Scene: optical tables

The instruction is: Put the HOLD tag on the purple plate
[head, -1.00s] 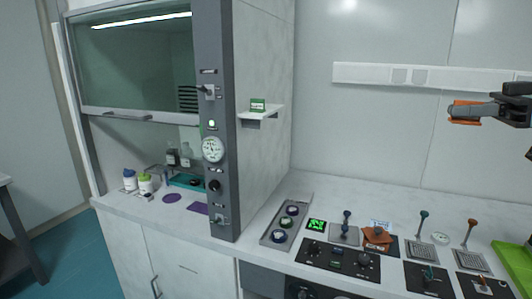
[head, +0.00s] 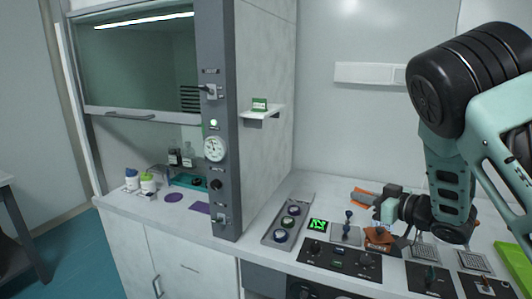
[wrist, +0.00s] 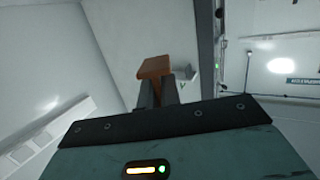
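Two flat purple pieces lie on the fume hood floor in the head view: a round purple disc (head: 173,198) and, to its right, a squarish purple plate (head: 199,208). No tag's lettering is legible, so I cannot tell which is the HOLD tag. A white card with blue marks (head: 381,225) is partly hidden near my arm.
The grey hood post (head: 214,130) stands between the hood and the right bench. The hood sash (head: 130,114) is raised. Control panels (head: 338,262) and an orange-brown block (head: 377,237) crowd the bench.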

